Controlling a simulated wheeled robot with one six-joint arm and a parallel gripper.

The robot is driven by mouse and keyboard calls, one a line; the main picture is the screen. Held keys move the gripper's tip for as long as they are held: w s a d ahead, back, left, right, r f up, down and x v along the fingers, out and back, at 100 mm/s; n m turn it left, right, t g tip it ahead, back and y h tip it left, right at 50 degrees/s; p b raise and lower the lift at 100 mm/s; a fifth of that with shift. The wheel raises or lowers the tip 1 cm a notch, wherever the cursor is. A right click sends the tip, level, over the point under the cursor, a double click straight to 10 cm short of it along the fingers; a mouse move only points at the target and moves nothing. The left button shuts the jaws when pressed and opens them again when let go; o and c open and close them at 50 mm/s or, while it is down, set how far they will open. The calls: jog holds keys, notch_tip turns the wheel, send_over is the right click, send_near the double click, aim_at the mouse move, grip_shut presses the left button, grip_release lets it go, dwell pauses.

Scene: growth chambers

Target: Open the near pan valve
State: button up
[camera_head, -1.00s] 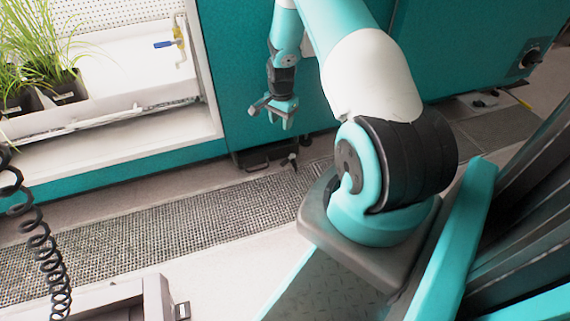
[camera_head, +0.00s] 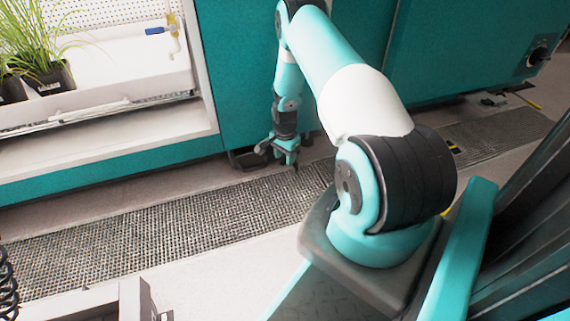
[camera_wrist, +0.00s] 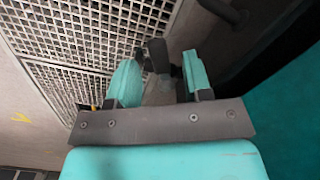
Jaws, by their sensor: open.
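The near pan valve sits low at the foot of the teal chamber; in the wrist view a dark upright lever (camera_wrist: 158,54), apparently its handle, stands between my finger pads. My gripper (camera_head: 288,151) points down there, close to the floor, and largely hides the valve in the head view. In the wrist view my gripper (camera_wrist: 160,66) is open, with one teal pad on each side of the lever. I cannot tell whether either pad touches it.
A floor grating (camera_head: 180,228) runs along the chamber front. A dark bracket (camera_head: 246,159) juts out left of my gripper. A blue-handled tap (camera_head: 155,31) and potted grass (camera_head: 48,78) are inside the open chamber. Dark fittings (camera_head: 494,99) lie under the right-hand chamber.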

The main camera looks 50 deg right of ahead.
jog(key=shift+f, duration=0.55)
grip_shut()
